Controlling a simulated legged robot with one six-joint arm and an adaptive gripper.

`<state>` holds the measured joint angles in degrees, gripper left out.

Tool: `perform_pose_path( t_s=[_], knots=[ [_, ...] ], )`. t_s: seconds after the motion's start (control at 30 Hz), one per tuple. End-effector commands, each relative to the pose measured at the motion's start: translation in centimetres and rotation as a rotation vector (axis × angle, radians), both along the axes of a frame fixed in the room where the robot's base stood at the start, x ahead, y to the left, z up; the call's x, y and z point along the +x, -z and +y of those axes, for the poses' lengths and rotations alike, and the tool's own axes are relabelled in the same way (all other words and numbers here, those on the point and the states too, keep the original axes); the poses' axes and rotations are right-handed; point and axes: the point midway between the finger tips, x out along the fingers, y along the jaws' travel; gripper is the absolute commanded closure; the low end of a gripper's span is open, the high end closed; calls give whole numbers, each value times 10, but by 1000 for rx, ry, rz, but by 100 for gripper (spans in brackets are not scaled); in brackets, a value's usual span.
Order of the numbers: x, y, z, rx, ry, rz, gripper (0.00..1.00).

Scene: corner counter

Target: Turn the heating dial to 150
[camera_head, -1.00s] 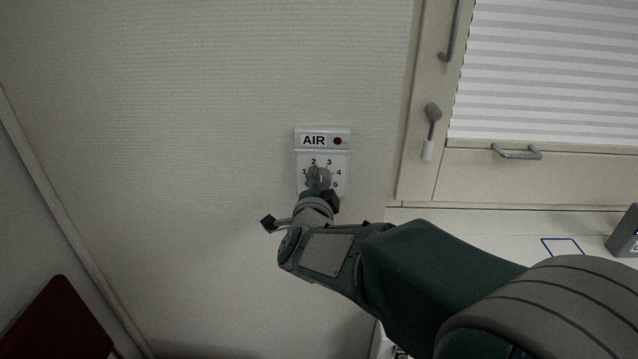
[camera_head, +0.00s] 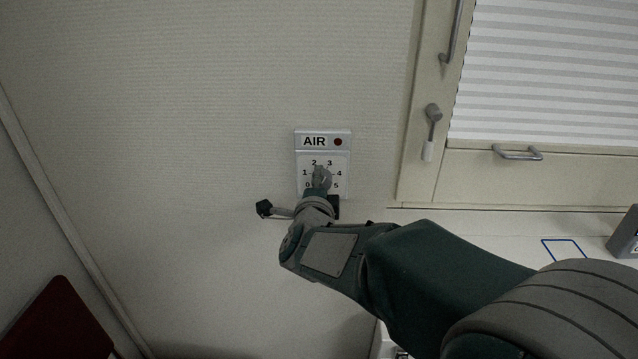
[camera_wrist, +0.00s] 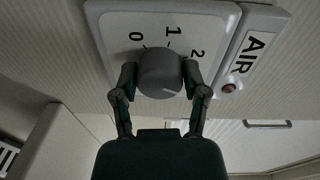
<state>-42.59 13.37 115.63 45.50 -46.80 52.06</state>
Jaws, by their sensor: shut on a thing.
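The dial panel (camera_head: 302,158) is a pale plate on the wall, headed AIR with a red spot, and numbered 0 to 5; I see no 150 on it. The grey round dial (camera_wrist: 160,69) sits in the middle of the plate in the wrist view, with a light pointer line on its face. My gripper (camera_wrist: 160,80) is shut on the dial, one finger on each side. In the head view my gripper (camera_head: 321,180) covers most of the dial and the lower part of the plate.
A window frame with a grey handle (camera_head: 433,113) and a blind stands to the right. A white counter (camera_head: 480,228) with a blue outlined square and a grey object (camera_head: 624,235) lies below it. A dark red panel (camera_head: 58,325) is at lower left. The wall around the plate is bare.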

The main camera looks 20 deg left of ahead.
Motion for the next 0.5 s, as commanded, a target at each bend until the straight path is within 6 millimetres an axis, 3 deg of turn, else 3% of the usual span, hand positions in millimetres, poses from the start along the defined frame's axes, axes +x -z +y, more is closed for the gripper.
perform_pose_path(
  t_s=[0.17,0.2,0.27,0.5],
  knots=[
    [0,5,0,-6,-2,9,90],
    [0,5,0,-6,-2,10,29],
    [0,5,0,-6,-2,10,8],
    [0,2,-1,-3,-1,5,8]
  ],
)
